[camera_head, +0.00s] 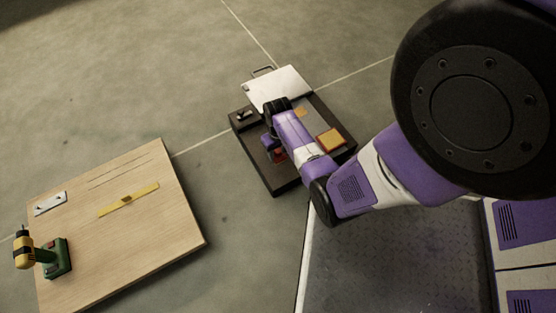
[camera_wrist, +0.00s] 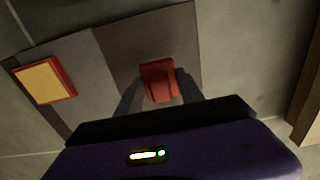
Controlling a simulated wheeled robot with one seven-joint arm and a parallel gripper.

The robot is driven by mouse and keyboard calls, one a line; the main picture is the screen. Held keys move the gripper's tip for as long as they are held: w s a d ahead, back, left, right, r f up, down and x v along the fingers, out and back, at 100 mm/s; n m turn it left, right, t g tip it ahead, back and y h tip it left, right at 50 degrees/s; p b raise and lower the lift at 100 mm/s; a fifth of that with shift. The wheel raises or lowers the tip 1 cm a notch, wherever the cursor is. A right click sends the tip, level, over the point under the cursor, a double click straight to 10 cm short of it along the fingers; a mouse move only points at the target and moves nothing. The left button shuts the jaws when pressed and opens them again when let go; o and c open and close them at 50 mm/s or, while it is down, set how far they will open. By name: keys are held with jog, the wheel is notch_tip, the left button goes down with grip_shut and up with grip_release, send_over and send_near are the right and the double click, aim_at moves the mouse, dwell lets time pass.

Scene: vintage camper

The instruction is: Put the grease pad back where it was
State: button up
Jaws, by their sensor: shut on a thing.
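My gripper (camera_wrist: 159,88) is shut on a small red block (camera_wrist: 158,68) with a raised grip, and its fingers are on either side of it. The block is over the dark part of a low board (camera_wrist: 160,32); I cannot tell whether it touches the board. In the head view the red block (camera_head: 279,155) is partly hidden by my arm. A yellow pad in an orange-red frame (camera_wrist: 44,80) lies on the board to the left in the wrist view, and it also shows in the head view (camera_head: 330,139). I cannot tell which of the two is the grease pad.
A white flat case (camera_head: 277,87) with a handle stands at the board's far edge. A small black item (camera_head: 243,115) lies at its left corner. A wooden panel (camera_head: 150,230) with a drill (camera_head: 50,257) and a yellow strip (camera_head: 128,199) is at left. Floor between is clear.

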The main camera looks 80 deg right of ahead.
aim_at(278, 157)
jog(key=shift+f+b, duration=1.25)
jog(key=shift+f, duration=0.9)
jog(key=shift+f, duration=0.15)
jog(key=o, duration=1.2)
